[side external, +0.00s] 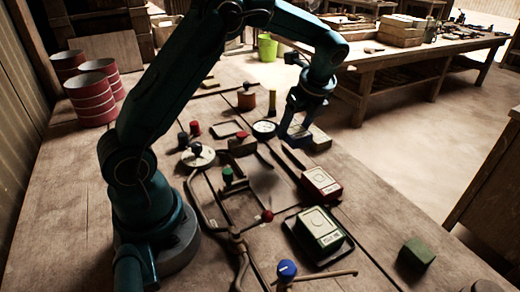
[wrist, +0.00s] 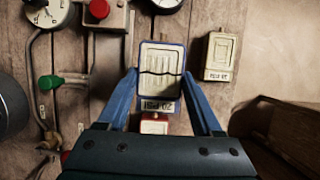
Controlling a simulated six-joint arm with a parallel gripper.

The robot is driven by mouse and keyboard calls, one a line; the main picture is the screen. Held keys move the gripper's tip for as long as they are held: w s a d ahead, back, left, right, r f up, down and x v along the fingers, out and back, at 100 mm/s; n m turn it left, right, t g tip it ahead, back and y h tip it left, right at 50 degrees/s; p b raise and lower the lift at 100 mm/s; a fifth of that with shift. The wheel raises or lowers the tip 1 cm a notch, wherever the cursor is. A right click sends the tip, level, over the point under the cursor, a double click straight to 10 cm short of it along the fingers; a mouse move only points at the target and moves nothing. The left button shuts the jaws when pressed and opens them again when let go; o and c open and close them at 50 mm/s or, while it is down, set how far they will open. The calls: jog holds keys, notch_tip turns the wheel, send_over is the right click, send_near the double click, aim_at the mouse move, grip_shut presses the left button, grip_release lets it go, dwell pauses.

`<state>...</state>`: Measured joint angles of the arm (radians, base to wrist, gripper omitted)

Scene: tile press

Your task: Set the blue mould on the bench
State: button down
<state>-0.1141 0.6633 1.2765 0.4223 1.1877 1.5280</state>
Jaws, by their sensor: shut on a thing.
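The blue mould (wrist: 160,60) has a blue rim and a pale ribbed face with a dark wavy line across it. A label shows at its near end. My gripper (wrist: 160,74) is shut on its sides, one blue finger on each. In the side external view my gripper (side external: 297,134) is low over the far part of the wooden bench (side external: 85,205). The fingers largely hide the mould there. I cannot tell whether it touches the bench.
A tan mould (wrist: 220,55) stands just right of the held one. A red mould (side external: 321,184) and a green mould (side external: 320,226) sit nearer. A dial gauge (side external: 264,127), pipes and a red knob (wrist: 99,9) crowd the left. Red-banded tins (side external: 92,102) stand far left.

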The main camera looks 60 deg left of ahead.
jog(key=shift+f, duration=2.75)
jog(key=shift+f, duration=0.35)
grip_release()
jog(key=shift+t, duration=0.9)
jog(key=v, duration=0.3)
jog(key=w+a+v, duration=0.1)
jog(key=v, duration=0.7)
jog(key=shift+w+a+r, duration=0.15)
jog(key=shift+r, duration=0.4)
jog(key=s+d+r+n+t+h, duration=0.1)
jog(key=s+d+r+n+t, duration=0.1)
jog(key=s+d+r+n, duration=0.3)
jog(key=s+d+r+n+t+h, duration=0.1)
jog(key=s+r+n, duration=0.15)
jog(key=s, duration=0.45)
jog(key=s+d+f+n+h, duration=0.2)
jog(key=s+n, duration=0.4)
jog(key=n, duration=0.4)
notch_tip(320, 180, down, 3)
jog(key=shift+d+r+t, duration=0.2)
jog(key=shift+d+t, duration=0.2)
jog(key=shift+d, duration=0.45)
